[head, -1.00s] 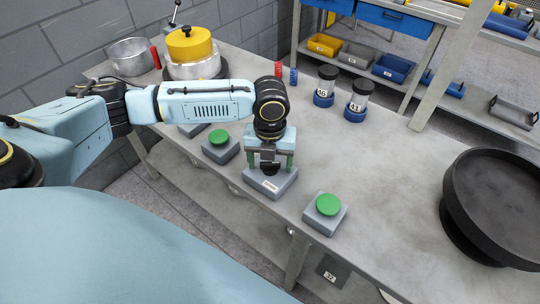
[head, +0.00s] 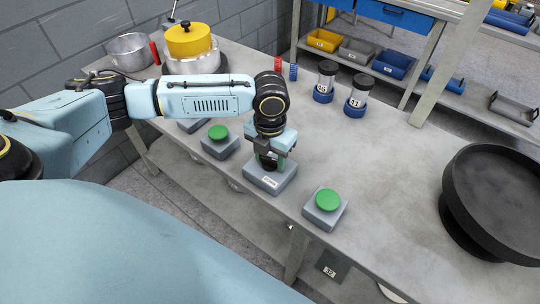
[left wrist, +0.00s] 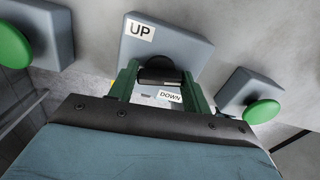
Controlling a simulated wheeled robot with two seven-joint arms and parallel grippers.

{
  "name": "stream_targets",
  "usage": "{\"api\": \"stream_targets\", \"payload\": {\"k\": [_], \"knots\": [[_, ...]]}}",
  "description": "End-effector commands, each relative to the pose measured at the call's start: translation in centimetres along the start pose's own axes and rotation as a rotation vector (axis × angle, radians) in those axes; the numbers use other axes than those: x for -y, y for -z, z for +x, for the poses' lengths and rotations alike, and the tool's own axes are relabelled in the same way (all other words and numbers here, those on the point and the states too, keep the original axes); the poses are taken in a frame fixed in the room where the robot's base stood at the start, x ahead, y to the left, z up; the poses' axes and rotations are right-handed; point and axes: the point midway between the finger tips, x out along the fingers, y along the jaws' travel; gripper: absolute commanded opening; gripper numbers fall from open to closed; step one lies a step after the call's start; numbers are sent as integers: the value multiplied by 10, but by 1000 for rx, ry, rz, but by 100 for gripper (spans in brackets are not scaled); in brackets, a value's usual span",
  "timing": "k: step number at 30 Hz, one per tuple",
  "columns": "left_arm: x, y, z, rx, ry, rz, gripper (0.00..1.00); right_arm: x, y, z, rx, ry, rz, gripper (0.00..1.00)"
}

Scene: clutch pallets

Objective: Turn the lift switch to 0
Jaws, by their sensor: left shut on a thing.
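The lift switch is a grey box (head: 272,180) with a black knob on top, between two green-button boxes near the table's front edge. In the left wrist view its box (left wrist: 178,42) bears a label "UP" (left wrist: 140,31) at one end and "DOWN" (left wrist: 169,96) at the other. My left gripper (head: 268,163) points down over the box. In the left wrist view its green fingers (left wrist: 157,80) are on both sides of the black knob (left wrist: 160,72), shut on it. The knob's exact pointing and any 0 mark cannot be made out. My right gripper is not in view.
Green-button boxes stand left (head: 220,139) and right (head: 326,205) of the switch. Two dark-lidded jars (head: 326,80) stand behind. A black round pan (head: 500,200) is at the right, a yellow-topped pot (head: 190,60) at the back left. The table's middle is clear.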

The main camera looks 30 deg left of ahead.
Motion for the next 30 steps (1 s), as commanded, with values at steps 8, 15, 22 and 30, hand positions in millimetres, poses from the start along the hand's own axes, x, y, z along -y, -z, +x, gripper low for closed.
{"api": "stream_targets", "payload": {"k": [8, 15, 22, 30], "knots": [[-1, -1, -1, 2, -2, 212, 62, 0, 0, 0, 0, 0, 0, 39], [0, 0, 0, 1, -1, 210, 74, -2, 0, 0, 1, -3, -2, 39], [0, -1, -8, 2, -1, 209, 74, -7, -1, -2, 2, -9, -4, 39], [-1, -1, -62, 6, -1, 211, 74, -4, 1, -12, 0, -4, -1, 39]]}}
